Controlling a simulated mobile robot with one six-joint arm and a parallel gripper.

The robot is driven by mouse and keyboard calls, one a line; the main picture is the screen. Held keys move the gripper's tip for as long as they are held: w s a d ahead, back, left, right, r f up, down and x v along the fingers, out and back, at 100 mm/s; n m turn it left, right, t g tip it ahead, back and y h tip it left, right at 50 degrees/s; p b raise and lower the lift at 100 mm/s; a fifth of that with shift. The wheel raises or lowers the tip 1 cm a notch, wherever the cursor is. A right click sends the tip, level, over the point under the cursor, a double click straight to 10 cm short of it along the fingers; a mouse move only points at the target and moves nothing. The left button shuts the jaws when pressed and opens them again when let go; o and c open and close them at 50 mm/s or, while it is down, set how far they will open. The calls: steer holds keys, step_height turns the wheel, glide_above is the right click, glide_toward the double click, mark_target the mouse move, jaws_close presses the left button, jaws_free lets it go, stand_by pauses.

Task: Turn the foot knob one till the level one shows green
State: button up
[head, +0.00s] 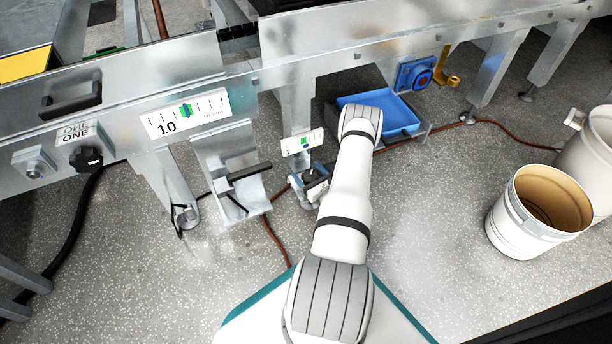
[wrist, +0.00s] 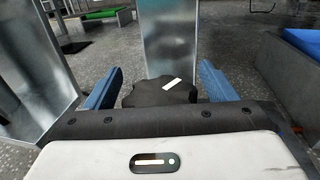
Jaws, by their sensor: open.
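Level one (head: 302,143) is a small white gauge marked 1 on the frame leg, with a green patch and a blue mark by it; whether they line up is too small to tell. Below it, my gripper (head: 313,181) is low at the foot of the leg, partly hidden by my arm. In the wrist view, a black lobed knob with a white stripe, foot knob one (wrist: 160,93), lies between the two blue fingers of my gripper (wrist: 160,86). The fingers are open, with a gap on each side of the knob. The metal leg rises behind it.
A larger gauge marked 10 (head: 187,112) and a black knob labelled ONE (head: 86,158) are on the machine's left side. A black-handled bracket (head: 245,172) stands left of my gripper. A blue tray (head: 402,118) is behind my arm. A white bucket (head: 510,222) stands right.

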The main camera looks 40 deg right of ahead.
steer(key=shift+w, duration=0.25)
steer(key=shift+c, duration=0.2)
steer(key=c, duration=1)
steer(key=shift+o, duration=0.2)
steer(key=shift+a+n+y, duration=0.2)
steer(key=shift+n+y, duration=1.4)
steer(key=shift+y, duration=0.9)
steer(key=o, duration=1)
